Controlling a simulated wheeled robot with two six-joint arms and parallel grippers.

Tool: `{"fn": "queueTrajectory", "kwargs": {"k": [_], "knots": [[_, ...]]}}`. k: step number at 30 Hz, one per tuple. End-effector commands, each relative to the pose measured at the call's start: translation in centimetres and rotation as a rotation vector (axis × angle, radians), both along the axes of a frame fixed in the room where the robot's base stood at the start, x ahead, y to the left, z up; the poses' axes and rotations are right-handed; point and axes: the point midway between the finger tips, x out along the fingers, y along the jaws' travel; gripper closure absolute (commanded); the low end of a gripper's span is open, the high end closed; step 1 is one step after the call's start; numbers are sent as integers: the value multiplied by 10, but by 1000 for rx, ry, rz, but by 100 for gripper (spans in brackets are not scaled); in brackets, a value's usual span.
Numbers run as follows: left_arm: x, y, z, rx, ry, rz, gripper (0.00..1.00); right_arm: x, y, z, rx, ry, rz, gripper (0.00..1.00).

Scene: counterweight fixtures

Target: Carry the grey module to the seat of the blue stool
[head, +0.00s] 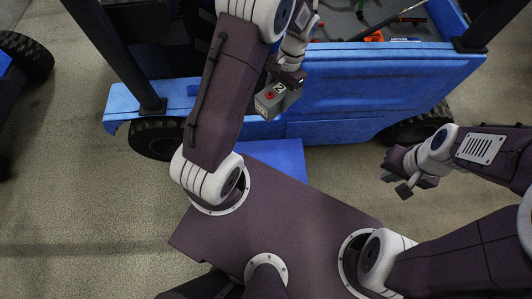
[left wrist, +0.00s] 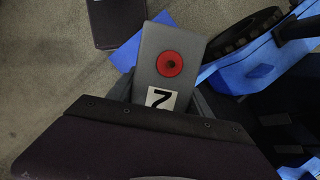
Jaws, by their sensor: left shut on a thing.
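My right gripper (head: 396,180) is open and empty over bare floor at the right. A low flat blue surface (head: 280,155) shows between the cart and my base; I cannot tell whether it is the blue stool's seat. No other stool shows.
The large blue cart (head: 385,95) with black wheels and dark posts spans the top. Tools and an orange item (head: 374,36) lie in its bed. Another blue wheeled thing shows at the left edge. The concrete floor at left and right is clear.

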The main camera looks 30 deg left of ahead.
Motion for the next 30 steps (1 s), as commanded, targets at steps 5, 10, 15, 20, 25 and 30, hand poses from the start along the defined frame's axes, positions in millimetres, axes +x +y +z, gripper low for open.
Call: {"fn": "queueTrajectory", "kwargs": {"k": [5,10,15,20,25,30], "knots": [[7,-2,-35,0,-2,-116,100,0,0,-33,0,1,0,100],[12,-6,-69,0,-1,-221,100,0,0,-64,0,1,0,100],[17,-13,-121,0,-1,-345,100,0,0,-111,0,1,0,100],[22,-24,-181,0,-2,-466,100,0,0,-165,0,1,0,100],[24,-38,-243,0,-2,-560,100,-1,0,-220,0,1,0,100],[22,-53,-300,0,-1,-618,100,-1,0,-272,0,1,0,100]]}}
